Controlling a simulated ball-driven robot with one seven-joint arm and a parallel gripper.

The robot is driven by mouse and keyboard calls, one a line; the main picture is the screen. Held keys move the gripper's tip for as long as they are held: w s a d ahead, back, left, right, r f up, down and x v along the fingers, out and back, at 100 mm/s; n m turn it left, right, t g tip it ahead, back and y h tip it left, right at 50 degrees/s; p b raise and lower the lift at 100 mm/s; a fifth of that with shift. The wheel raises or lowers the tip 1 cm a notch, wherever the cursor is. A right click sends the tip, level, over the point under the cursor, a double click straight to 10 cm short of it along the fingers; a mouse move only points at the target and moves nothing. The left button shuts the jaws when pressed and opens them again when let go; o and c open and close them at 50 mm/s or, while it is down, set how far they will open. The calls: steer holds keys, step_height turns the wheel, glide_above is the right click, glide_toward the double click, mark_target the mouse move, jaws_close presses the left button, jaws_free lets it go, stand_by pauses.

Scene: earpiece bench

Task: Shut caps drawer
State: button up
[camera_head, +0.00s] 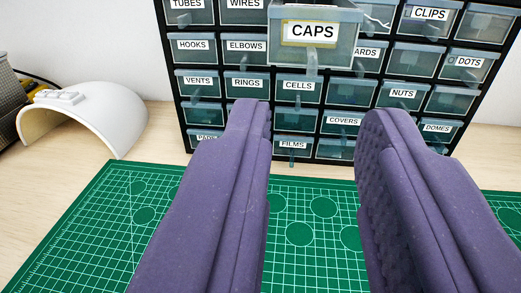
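The caps drawer (335,53) is a clear bluish drawer with a white label reading CAPS. It sticks out toward me from the upper middle of the black drawer cabinet (174,75). A small pull tab hangs below its label. My gripper (312,112) has two purple padded fingers, spread wide with nothing between them. The fingertips show below the drawer in the picture, on either side of its pull tab, and do not appear to touch it.
Other labelled drawers, such as CELLS (298,87) and NUTS (402,94), look shut. A green cutting mat (95,215) lies in front of the cabinet on the wooden bench (30,225). A white curved stand (95,110) is at left.

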mark_target(313, 69)
steer(key=w, duration=0.2)
steer(key=w+d, duration=0.1)
steer(key=w, duration=0.1)
steer(key=w+b, duration=0.1)
steer(key=w, duration=0.1)
steer(key=shift+w+d, duration=0.25)
steer(key=shift+w, duration=0.05)
steer(key=shift+r, duration=0.1)
jaws_close()
stand_by(0.9)
